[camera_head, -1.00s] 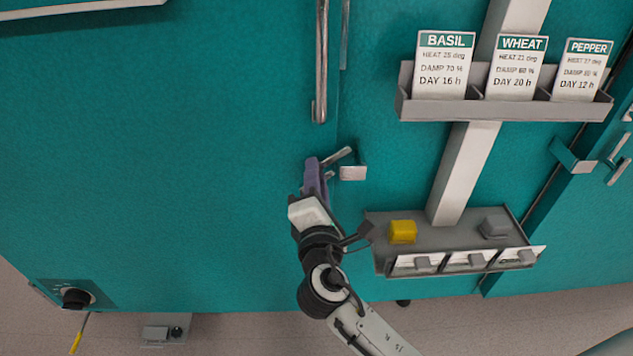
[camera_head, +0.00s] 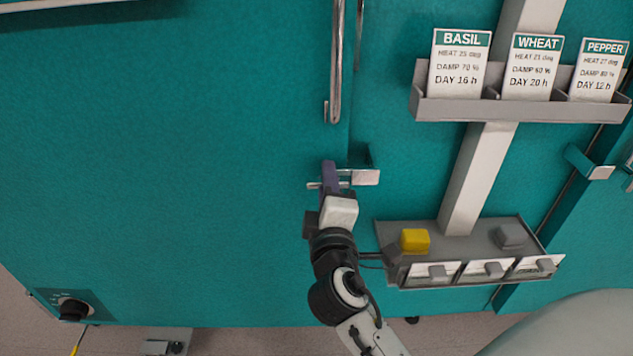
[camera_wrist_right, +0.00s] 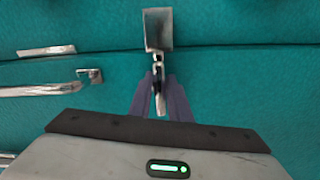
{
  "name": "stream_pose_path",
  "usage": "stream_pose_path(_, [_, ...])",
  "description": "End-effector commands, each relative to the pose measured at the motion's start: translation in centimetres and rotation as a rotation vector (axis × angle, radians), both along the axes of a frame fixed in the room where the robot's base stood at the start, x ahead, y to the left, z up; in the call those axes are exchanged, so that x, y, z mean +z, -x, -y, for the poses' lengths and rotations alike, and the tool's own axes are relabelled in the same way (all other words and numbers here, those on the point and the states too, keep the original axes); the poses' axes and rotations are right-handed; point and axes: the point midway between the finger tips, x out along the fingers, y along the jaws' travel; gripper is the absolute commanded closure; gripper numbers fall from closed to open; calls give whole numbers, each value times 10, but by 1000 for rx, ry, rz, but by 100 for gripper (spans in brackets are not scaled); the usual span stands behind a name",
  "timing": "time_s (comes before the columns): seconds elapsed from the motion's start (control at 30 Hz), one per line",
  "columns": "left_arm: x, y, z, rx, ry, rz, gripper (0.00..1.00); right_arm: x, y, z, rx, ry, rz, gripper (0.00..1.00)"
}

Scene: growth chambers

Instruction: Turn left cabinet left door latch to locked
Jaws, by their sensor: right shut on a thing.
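The latch (camera_head: 345,172) is a short metal bar on the teal left door (camera_head: 180,150), below its long vertical handle (camera_head: 336,60). It lies about level and points to the pale catch bracket (camera_head: 366,177) across the door seam. My right gripper (camera_head: 328,172) is shut on the latch with its purple fingers. In the right wrist view the latch (camera_wrist_right: 158,85) sits between the fingertips (camera_wrist_right: 160,95), in line with the catch plate (camera_wrist_right: 158,30). The fingers hide part of the latch, and whether it is fully seated in the catch is hard to tell. My left gripper is out of view.
A rack of crop cards (camera_head: 520,109) is at the upper right. Below it a grey shelf (camera_head: 455,234) holds a yellow block (camera_head: 415,240) and a grey block (camera_head: 510,236), close right of my arm. A black dial (camera_head: 73,309) is at the lower left.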

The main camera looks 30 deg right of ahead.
Motion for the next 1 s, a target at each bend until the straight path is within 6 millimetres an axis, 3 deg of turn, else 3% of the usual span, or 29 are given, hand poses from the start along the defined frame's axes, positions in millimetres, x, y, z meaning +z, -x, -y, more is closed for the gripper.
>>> stream_pose_path(0.47, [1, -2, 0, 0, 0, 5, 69, 0, 0, 1, -2, -13, 7, 100])
stream_pose_path(0.5, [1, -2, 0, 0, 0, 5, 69, 0, 1, 1, -2, -13, 7, 78])
stream_pose_path(0.6, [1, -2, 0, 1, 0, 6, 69, 0, 1, 1, -3, -12, 7, 64])
stream_pose_path(1.0, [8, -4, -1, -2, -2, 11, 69, 2, -4, -6, 13, 36, -21, 64])
